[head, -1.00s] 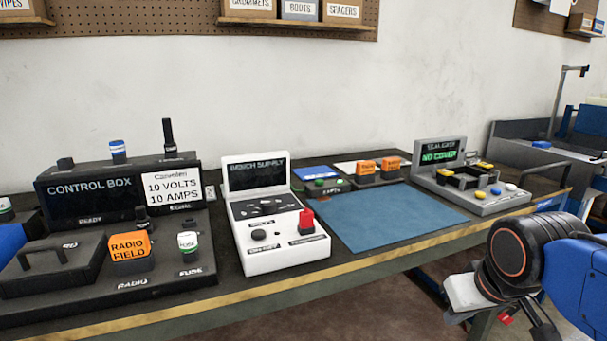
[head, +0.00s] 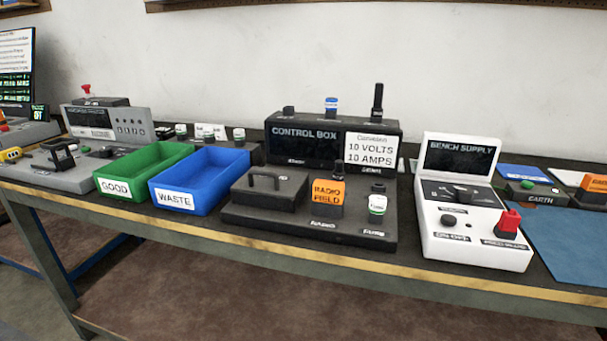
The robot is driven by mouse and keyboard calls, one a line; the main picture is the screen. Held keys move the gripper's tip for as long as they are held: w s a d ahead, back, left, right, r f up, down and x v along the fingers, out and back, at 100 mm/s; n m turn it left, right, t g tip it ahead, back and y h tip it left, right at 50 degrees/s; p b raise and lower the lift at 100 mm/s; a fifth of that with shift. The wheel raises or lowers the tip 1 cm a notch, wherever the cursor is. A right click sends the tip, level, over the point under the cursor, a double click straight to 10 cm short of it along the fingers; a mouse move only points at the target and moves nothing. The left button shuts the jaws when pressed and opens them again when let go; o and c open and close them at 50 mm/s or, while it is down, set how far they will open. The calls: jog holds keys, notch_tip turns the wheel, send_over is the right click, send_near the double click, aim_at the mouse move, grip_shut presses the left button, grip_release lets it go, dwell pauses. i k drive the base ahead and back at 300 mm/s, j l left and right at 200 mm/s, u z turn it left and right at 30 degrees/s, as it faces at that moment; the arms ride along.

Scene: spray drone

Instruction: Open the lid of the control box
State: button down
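The control box (head: 303,142) stands on the bench in the middle of the head view. It is black, with a dark labelled panel and a white card reading 10 volts, 10 amps. On its base at the left is a dark lid (head: 285,191) with a raised handle (head: 264,176). The lid looks shut. My gripper is not in view.
A blue waste bin (head: 205,178) and a green good bin (head: 148,168) stand left of the control box. A white bench supply (head: 470,220) with a red knob stands to its right. A blue mat (head: 565,235) lies farther right. The bench's front edge (head: 340,270) is clear.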

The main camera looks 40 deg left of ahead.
aim_at(285, 184)
jog(key=u, duration=1.7)
